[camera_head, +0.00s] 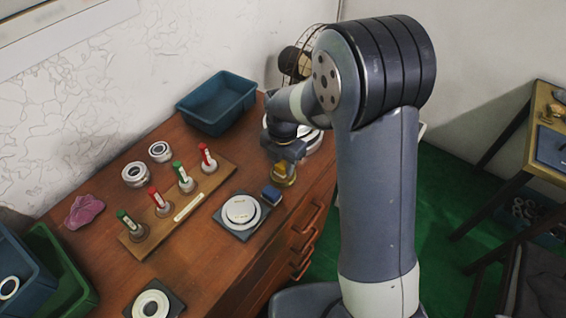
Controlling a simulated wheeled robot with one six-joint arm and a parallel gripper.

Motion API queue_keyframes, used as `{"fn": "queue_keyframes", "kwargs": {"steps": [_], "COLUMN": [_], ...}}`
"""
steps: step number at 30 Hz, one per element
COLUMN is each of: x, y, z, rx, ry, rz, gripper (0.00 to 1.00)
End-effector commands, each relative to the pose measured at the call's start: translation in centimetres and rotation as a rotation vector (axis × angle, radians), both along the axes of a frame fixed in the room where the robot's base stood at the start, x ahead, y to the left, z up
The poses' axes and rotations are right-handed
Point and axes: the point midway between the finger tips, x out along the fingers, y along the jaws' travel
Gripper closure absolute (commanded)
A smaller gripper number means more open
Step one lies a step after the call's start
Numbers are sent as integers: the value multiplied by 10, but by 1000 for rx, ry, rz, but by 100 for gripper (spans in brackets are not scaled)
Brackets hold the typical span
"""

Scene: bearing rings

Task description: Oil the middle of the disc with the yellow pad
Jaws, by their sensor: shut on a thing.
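The disc (240,209) is pale and round and lies on a dark square plate (238,230) near the front edge of the wooden bench. My gripper (284,165) is behind and to the right of the disc, apart from it. It is shut on a yellow, brass-coloured thing (284,178), which looks like the yellow pad. The fingertips are small and partly hidden by my wrist. A small blue block (271,194) stands at the plate's right corner, just below the held pad in the picture.
A wooden rack (187,209) holds several red and green topped tools left of the disc. Two rings (136,173) and a pink cloth (84,211) lie behind it. A blue bin (217,104) stands at the back. Another ringed plate (152,303) is at the front.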

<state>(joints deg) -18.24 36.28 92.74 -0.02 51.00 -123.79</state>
Motion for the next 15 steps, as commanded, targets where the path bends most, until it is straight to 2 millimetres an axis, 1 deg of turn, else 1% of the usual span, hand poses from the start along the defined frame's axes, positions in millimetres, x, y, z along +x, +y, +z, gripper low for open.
{"fn": "queue_keyframes", "kwargs": {"steps": [15], "x": [0], "y": [0], "z": [-4], "rx": [0], "ry": [0], "rz": [0], "gripper": [86]}}
